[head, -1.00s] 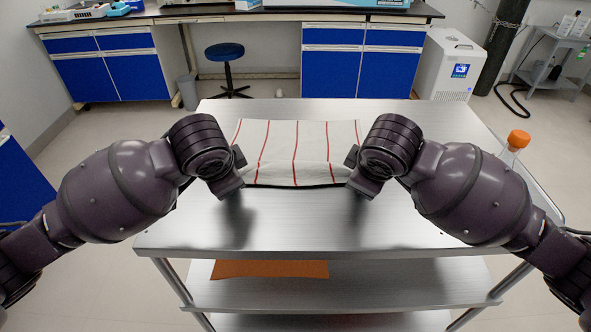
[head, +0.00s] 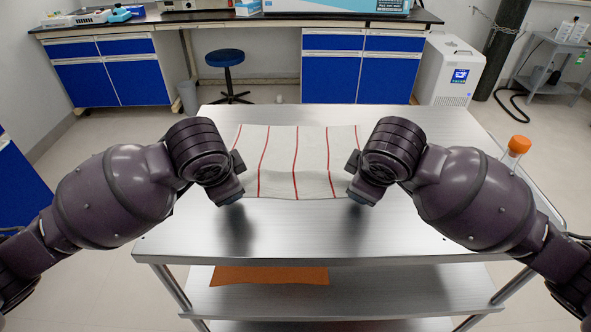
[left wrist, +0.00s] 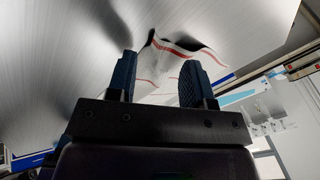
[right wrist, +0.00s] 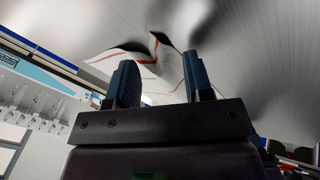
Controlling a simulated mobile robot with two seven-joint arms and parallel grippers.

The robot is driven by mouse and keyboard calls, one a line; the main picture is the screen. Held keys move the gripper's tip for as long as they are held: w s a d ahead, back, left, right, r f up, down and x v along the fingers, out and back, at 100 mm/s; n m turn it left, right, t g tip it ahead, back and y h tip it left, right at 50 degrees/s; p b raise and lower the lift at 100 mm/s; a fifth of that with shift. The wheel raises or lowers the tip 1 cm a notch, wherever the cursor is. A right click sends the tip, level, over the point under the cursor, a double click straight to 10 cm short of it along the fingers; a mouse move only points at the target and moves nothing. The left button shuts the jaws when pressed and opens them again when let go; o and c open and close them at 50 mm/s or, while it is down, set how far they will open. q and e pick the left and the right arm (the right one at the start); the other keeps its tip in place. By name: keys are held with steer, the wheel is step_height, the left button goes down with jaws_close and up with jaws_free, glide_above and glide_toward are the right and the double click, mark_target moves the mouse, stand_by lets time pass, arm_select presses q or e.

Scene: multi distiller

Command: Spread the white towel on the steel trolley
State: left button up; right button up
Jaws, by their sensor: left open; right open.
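The white towel (head: 296,165) with red stripes lies spread on the top of the steel trolley (head: 300,230), between my two grippers in the head view. My left gripper (head: 240,178) is at the towel's left near corner and my right gripper (head: 352,180) at its right near corner. In the left wrist view the jaws (left wrist: 160,80) are apart, with a raised, creased part of the towel (left wrist: 165,62) beyond them. In the right wrist view the jaws (right wrist: 158,80) are also apart, with a folded-up towel edge (right wrist: 150,55) beyond them. Neither visibly holds cloth.
A bottle with an orange cap (head: 519,145) stands at the trolley's right edge. An orange sheet (head: 270,275) lies on the lower shelf. The trolley top in front of the towel is bare. A blue-fronted bench (head: 335,75) and a stool (head: 226,57) stand behind.

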arm_select(q)
steer(key=v, duration=0.9)
steer(key=shift+s, duration=0.6)
arm_select(e)
steer(key=v, duration=0.9)
steer(key=shift+s, duration=0.55)
arm_select(q)
steer(key=shift+r, duration=0.1)
arm_select(e)
steer(key=shift+r, duration=0.1)
